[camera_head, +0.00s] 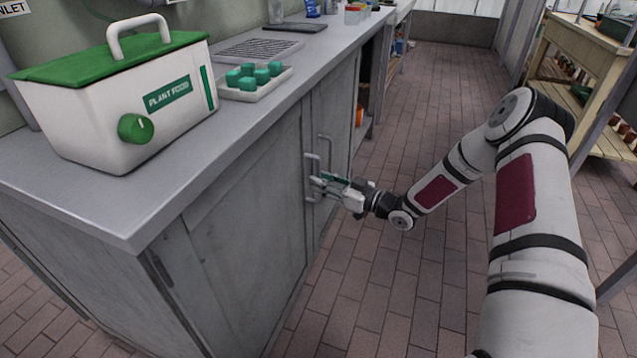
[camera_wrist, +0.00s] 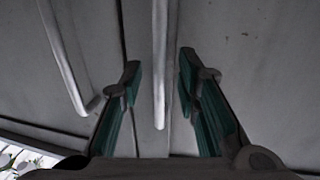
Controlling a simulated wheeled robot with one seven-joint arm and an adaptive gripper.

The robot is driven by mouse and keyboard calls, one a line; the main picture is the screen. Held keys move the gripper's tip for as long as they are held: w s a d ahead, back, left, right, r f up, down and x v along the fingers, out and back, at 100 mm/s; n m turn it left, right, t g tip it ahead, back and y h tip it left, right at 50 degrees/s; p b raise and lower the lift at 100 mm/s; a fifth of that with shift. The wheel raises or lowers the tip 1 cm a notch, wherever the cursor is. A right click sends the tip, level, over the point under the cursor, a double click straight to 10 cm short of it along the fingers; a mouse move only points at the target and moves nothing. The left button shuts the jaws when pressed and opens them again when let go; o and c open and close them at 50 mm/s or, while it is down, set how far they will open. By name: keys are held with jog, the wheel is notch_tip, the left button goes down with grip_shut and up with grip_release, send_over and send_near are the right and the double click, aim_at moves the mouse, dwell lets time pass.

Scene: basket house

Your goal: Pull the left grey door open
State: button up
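The left grey door (camera_head: 245,235) is the nearer cabinet door under the counter and looks closed. Its upright bar handle (camera_head: 308,163) is by the seam with the other door. My gripper (camera_head: 322,181) is at this handle, partly covering it in the head view. In the wrist view my gripper (camera_wrist: 157,85) is open, with a green-padded finger on each side of a metal bar handle (camera_wrist: 160,65). Gaps show between the bar and both fingers. A second bar handle (camera_wrist: 65,60) is to the left, outside the fingers.
The right grey door (camera_head: 334,130) has its own handle (camera_head: 325,148) close by. The grey countertop (camera_head: 255,110) above bears a plant food box (camera_head: 85,115) and a tray of green pots. Clear brick floor (camera_head: 385,280) lies before the cabinet; a wooden shelf (camera_head: 590,65) stands right.

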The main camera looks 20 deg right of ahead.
jog(key=shift+w+a, duration=0.5)
jog(key=shift+w, duration=0.05)
jog(key=shift+c, duration=0.6)
grip_shut()
